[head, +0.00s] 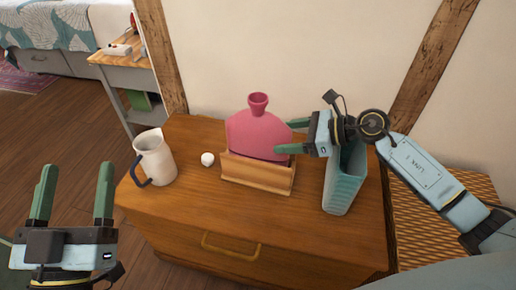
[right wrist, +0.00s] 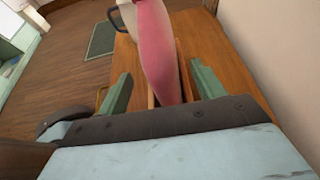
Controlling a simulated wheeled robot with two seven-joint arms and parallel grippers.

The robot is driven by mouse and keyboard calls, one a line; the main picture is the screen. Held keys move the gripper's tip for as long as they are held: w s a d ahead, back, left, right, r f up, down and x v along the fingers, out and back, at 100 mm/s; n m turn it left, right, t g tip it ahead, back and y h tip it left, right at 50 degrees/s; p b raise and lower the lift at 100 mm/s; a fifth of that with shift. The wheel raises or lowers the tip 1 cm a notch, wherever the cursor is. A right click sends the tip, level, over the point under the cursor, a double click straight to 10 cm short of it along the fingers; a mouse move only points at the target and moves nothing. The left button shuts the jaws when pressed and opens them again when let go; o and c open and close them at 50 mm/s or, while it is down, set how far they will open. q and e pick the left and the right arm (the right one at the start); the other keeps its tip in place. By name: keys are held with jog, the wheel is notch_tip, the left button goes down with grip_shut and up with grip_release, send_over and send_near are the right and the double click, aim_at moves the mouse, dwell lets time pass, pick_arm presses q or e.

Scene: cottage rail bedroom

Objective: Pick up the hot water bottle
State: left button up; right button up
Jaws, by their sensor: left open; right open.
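The pink hot water bottle (head: 257,135) stands upright in a wooden holder (head: 258,174) on the dresser top, its neck pointing up. My right gripper (head: 284,137) is at its right side in the head view, with its green fingers open and pointing left. In the right wrist view the bottle (right wrist: 160,50) rises between the two open fingers (right wrist: 160,92), with a gap on both sides. Whether the bottle's edge is fully between the fingertips is hard to tell. My left gripper (head: 73,192) is open and empty, left of the dresser.
The wooden dresser (head: 190,215) also bears a white pitcher (head: 157,158) with a blue handle, a small white round object (head: 207,159) and a teal ribbed container (head: 343,185) beneath my right wrist. A wall stands behind. A side table (head: 118,62) and bed are at the back left.

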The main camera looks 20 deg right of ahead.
aim_at(273, 136)
pick_arm(q)
jog(key=shift+s+a+r+t+h+b, duration=0.1)
jog(key=shift+s+r+t+h+b, duration=0.1)
jog(key=shift+s+r+t+b, duration=0.3)
jog(key=shift+s+a+r+t+h+b, duration=0.1)
jog(key=shift+s+r+t+h+b, duration=0.15)
jog(key=shift+r+t, duration=0.45)
pick_arm(e)
jog(key=shift+x, duration=2.1)
pick_arm(q)
jog(key=shift+f, duration=0.1)
pick_arm(e)
grip_shut()
jog(key=shift+w+r, duration=0.1)
